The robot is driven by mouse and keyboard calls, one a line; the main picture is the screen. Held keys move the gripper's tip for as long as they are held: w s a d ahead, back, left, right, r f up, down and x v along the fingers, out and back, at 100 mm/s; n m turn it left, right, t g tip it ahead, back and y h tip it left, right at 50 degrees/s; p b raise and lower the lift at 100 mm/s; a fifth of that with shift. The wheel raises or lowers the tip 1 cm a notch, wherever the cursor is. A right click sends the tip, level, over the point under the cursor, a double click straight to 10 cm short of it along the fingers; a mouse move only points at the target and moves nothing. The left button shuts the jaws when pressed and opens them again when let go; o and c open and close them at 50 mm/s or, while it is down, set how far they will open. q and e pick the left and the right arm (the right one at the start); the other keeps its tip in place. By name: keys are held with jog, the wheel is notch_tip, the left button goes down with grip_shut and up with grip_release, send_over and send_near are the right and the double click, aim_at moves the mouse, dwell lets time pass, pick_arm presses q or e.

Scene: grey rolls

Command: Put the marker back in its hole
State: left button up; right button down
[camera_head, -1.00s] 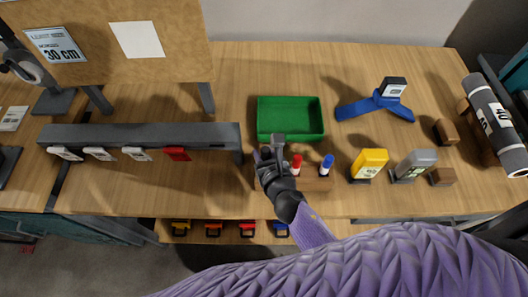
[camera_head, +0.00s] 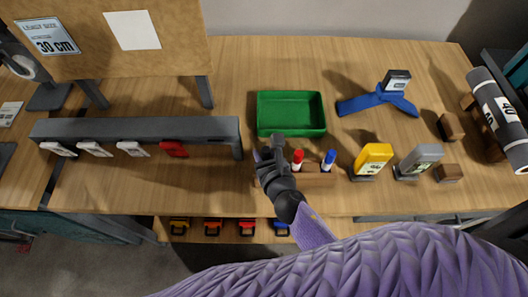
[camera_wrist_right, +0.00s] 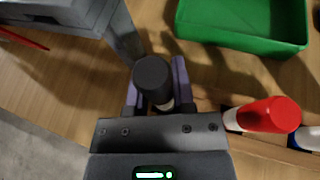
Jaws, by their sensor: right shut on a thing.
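My right gripper (camera_head: 268,155) is at the left end of the wooden marker block (camera_head: 318,180). In the right wrist view my right gripper (camera_wrist_right: 158,88) is shut on a marker with a black cap (camera_wrist_right: 152,72), roughly upright between the purple finger pads. Its lower end is hidden, so I cannot tell whether it is in a hole. A red-capped marker (camera_head: 297,160) and a blue-capped marker (camera_head: 328,161) stand in the block. The red one also shows in the wrist view (camera_wrist_right: 268,115). My left gripper is not in view.
A green tray (camera_head: 290,134) lies just behind the block. A grey rail (camera_head: 135,129) with tags stands to the left. Yellow (camera_head: 373,158) and grey (camera_head: 420,160) bottle-like objects stand to the right. A blue stand (camera_head: 380,103) is behind them.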

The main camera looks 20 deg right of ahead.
jog(key=shift+f, duration=0.25)
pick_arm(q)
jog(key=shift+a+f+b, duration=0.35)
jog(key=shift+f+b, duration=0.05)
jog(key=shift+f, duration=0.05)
pick_arm(e)
jog(key=shift+f, duration=0.25)
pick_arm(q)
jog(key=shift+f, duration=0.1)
pick_arm(e)
jog(key=shift+f, duration=0.1)
jog(key=shift+c, duration=1.9)
grip_release()
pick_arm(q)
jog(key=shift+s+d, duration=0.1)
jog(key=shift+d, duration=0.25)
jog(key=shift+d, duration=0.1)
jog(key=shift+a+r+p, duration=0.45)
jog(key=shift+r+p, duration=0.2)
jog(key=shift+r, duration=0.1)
pick_arm(e)
jog(key=v, duration=1)
